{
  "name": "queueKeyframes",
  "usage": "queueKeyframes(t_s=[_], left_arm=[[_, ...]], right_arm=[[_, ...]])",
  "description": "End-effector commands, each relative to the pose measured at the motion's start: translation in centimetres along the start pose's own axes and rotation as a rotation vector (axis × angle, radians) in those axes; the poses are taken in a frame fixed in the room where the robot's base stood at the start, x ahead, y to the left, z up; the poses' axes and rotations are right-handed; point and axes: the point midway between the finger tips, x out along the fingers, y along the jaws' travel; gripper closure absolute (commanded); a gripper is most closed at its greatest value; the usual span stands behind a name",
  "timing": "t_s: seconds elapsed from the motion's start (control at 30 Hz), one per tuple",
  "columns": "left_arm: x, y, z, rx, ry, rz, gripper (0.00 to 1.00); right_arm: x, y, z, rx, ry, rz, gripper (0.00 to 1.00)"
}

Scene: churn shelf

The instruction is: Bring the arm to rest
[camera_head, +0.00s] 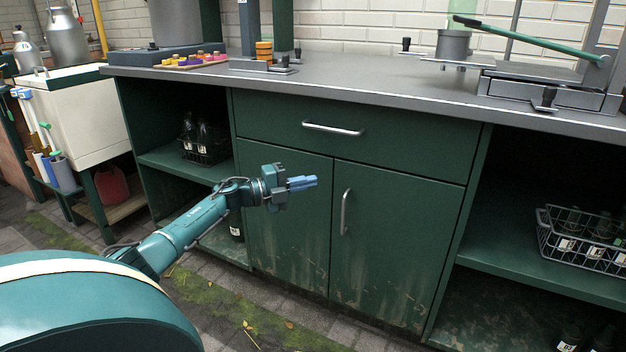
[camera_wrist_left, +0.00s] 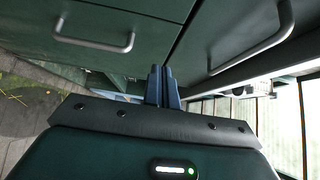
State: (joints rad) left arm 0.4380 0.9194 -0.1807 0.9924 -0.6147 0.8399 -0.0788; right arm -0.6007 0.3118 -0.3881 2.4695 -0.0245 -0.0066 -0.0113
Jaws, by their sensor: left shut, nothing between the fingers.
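My left gripper (camera_head: 302,183) is in front of the green cabinet (camera_head: 400,155), with the arm coming in from the lower left. Its blue fingers are shut with nothing between them. In the left wrist view the fingers (camera_wrist_left: 162,84) lie side by side, with cabinet fronts and two metal handles beyond them. In the head view the gripper is left of the upright door handle (camera_head: 345,211) and below the drawer handle (camera_head: 333,129), apart from both. My right gripper is not in view.
The grey worktop (camera_head: 375,72) carries a lever press (camera_head: 545,85) on the right and a tray of colored pieces (camera_head: 192,60) on the left. A wire basket of bottles (camera_head: 585,240) sits on the right shelf. Another bottle basket (camera_head: 203,142) stands on the left shelf.

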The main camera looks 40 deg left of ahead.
Motion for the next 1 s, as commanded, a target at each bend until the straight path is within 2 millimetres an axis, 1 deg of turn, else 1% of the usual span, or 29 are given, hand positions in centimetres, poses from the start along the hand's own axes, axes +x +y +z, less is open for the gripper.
queueKeyframes(t_s=[0.03,0.1,0.2,0.33,0.5,0.77,0.87,0.97,1.0], left_arm=[[-1.1,-0.1,0.9,-0.002,-0.005,0.002,1.00],[-2.4,-0.1,1.8,0.000,-0.005,0.001,1.00],[-4.0,-0.1,3.0,0.000,-0.005,-0.001,1.00],[-5.5,0.0,4.0,0.000,-0.003,-0.001,1.00],[-6.3,0.0,4.5,0.000,0.000,-0.001,1.00],[-6.4,-0.2,4.6,0.001,0.001,-0.001,1.00],[-6.4,-1.7,4.6,0.001,0.000,-0.001,1.00],[-6.4,-4.7,4.6,0.001,0.000,-0.002,1.00],[-6.4,-6.2,4.6,0.001,0.000,-0.002,1.00]], right_arm=[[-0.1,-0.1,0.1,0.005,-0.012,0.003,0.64],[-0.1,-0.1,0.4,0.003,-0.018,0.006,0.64],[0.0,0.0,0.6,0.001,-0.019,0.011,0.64],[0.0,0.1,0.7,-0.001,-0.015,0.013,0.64],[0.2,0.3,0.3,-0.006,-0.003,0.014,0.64],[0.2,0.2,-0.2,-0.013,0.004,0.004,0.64],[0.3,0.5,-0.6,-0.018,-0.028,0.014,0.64],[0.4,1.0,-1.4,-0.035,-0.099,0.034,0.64],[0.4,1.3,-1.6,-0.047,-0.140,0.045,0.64]])
